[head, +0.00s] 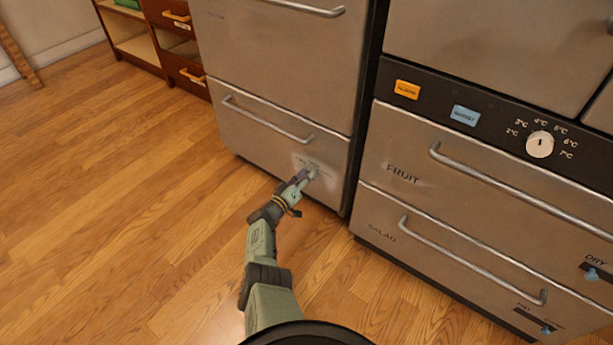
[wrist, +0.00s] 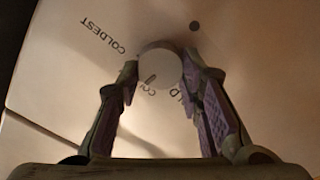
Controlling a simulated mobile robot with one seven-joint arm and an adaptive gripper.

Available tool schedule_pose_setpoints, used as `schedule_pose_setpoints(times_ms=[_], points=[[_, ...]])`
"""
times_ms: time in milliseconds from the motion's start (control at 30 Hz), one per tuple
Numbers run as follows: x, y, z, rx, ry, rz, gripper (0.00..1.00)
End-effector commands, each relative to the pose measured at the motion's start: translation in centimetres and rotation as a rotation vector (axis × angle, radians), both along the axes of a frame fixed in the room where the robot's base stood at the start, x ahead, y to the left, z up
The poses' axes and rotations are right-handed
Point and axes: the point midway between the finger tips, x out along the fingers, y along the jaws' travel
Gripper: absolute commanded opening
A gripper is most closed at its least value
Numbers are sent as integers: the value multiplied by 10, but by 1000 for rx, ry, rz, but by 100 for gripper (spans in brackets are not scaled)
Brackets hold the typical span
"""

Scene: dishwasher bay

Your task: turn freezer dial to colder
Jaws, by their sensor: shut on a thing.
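The freezer dial (wrist: 160,66) is a round pale knob on the metal front, between my fingertips in the wrist view. A short dark mark on it points down and slightly left, towards partly hidden lettering. The word COLDEST (wrist: 103,36) is printed to the upper left of the dial. My gripper (wrist: 160,72) is shut on the dial, with a finger on each side. In the head view my gripper (head: 306,175) is against the lower drawer front (head: 250,137), and the dial is mostly hidden by it.
A long bar handle (head: 268,118) runs above my gripper on the same drawer. To the right stands another steel unit with FRUIT (head: 403,174) and SALAD drawers, bar handles and a white temperature dial (head: 540,145). The wooden floor (head: 130,200) at left is clear.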

Motion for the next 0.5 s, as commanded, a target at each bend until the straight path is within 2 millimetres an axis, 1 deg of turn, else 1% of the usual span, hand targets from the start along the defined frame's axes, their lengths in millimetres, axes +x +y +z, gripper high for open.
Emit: schedule_pose_setpoints(times_ms=[500], points=[[0,0,0,-33,24,0,6]])
